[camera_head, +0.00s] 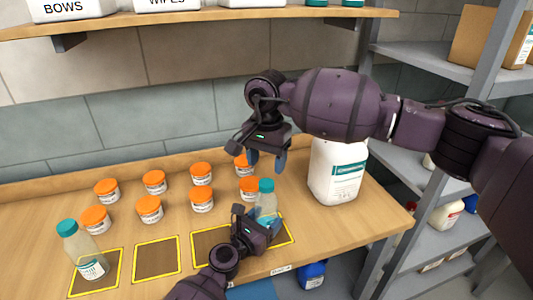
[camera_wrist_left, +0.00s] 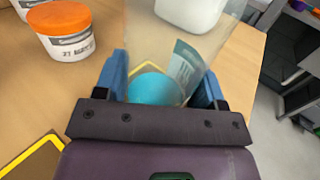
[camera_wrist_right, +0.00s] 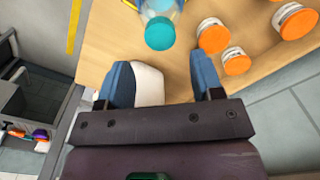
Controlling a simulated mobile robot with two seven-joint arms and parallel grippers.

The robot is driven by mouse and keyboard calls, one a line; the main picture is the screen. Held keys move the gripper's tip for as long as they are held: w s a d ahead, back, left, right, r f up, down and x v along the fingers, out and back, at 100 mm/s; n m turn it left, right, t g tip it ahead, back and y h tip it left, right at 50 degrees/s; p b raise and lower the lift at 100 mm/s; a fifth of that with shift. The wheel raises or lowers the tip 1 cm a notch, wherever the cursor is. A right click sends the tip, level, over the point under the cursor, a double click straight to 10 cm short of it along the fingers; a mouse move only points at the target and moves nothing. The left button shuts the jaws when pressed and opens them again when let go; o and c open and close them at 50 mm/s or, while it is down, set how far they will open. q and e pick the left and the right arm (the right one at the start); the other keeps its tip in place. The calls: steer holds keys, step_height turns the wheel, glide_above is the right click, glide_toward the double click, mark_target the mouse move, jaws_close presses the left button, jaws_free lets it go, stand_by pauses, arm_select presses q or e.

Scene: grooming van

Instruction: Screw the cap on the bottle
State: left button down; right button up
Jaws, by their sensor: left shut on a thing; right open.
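A clear bottle (camera_head: 264,204) with a teal cap (camera_head: 266,185) on its top stands upright near the front right of the bench. My left gripper (camera_head: 257,216) is shut on this bottle; its fingers lie on either side of the clear body (camera_wrist_left: 205,45) in the left wrist view. My right gripper (camera_head: 266,160) is open and empty, pointing down above the cap. The right wrist view shows the teal cap (camera_wrist_right: 160,33) beyond the open fingers. I cannot tell how tightly the cap sits.
Several orange-lidded jars (camera_head: 150,208) stand behind and left. Another teal-capped bottle (camera_head: 80,248) stands on a yellow-edged mat at left. A white jug (camera_head: 337,170) stands right of the held bottle. The middle mat (camera_head: 157,259) is empty. A shelf (camera_head: 200,17) overhangs the back.

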mark_target(266, 182)
steer(key=shift+f, duration=3.1)
steer(key=c, duration=0.9)
steer(key=m, duration=0.7)
steer(key=shift+c, duration=0.2)
steer(key=m, duration=0.6)
steer(key=shift+m, duration=0.4)
steer(key=m, duration=1)
steer(key=shift+m, duration=0.3)
steer(key=o, duration=1)
steer(key=shift+r, duration=0.1)
